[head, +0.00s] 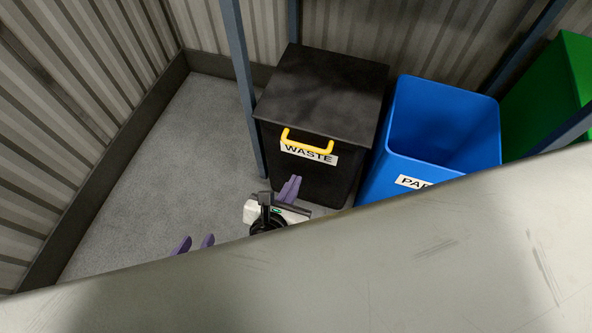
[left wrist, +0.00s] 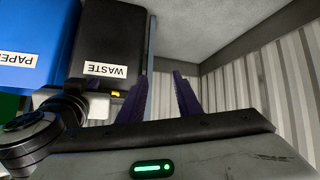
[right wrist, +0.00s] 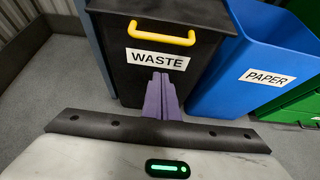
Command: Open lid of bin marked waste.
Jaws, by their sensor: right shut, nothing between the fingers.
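The black waste bin (head: 316,110) stands against the wall with its lid (head: 325,85) shut. A yellow handle (head: 307,140) sits on the front edge of the lid, above a white WASTE label (head: 309,152). The bin also shows in the right wrist view (right wrist: 115,60) and upside down in the left wrist view (left wrist: 112,45). My right gripper (head: 290,186) is shut and empty, in front of the bin and below the handle; its purple fingers (right wrist: 162,92) are together. My left gripper (head: 194,244) is open and empty, lower left of the bin, partly hidden by the grey surface.
A blue open paper bin (head: 400,155) stands right of the waste bin, with a green bin (head: 545,95) beyond. Blue posts (head: 240,70) rise beside the bins. A grey surface (head: 440,250) covers the foreground. Floor (head: 170,160) left of the waste bin is clear.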

